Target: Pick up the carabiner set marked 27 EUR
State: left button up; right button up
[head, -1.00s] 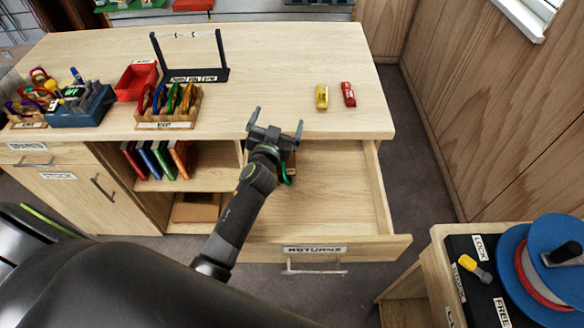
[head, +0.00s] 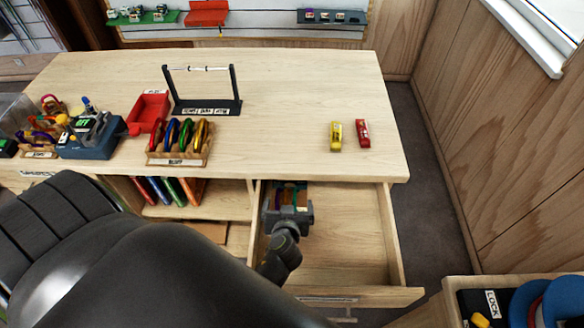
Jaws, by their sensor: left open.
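No 27 EUR marking is readable, so I cannot tell which thing is the set. Small tagged items stand on a green shelf (head: 160,18) and on a dark blue shelf (head: 347,18) on the back wall. A small item with teal and orange parts (head: 291,193) lies at the back left of the open drawer (head: 345,262), partly hidden by my left gripper (head: 287,208). The left gripper is open, just in front of that item or over it; contact is unclear. My right gripper is not in view.
The wooden counter (head: 290,105) carries a red bin (head: 149,110), a black stand (head: 207,108), a rack of coloured rings (head: 180,157), a yellow piece (head: 336,136) and a red piece (head: 363,134). The drawer's right part is empty. A blue spool (head: 565,302) is at lower right.

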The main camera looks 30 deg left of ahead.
aim_at(289, 197)
pick_arm(q)
jog(key=shift+s+f+g, duration=0.15)
jog(key=shift+f+g, duration=0.15)
jog(key=shift+f, duration=0.1)
jog(key=shift+x, duration=0.95)
jog(key=b+x, duration=0.1)
jog(key=x, duration=0.4)
jog(key=shift+r, duration=0.1)
jog(key=shift+c, duration=0.9)
jog(key=c, duration=0.9)
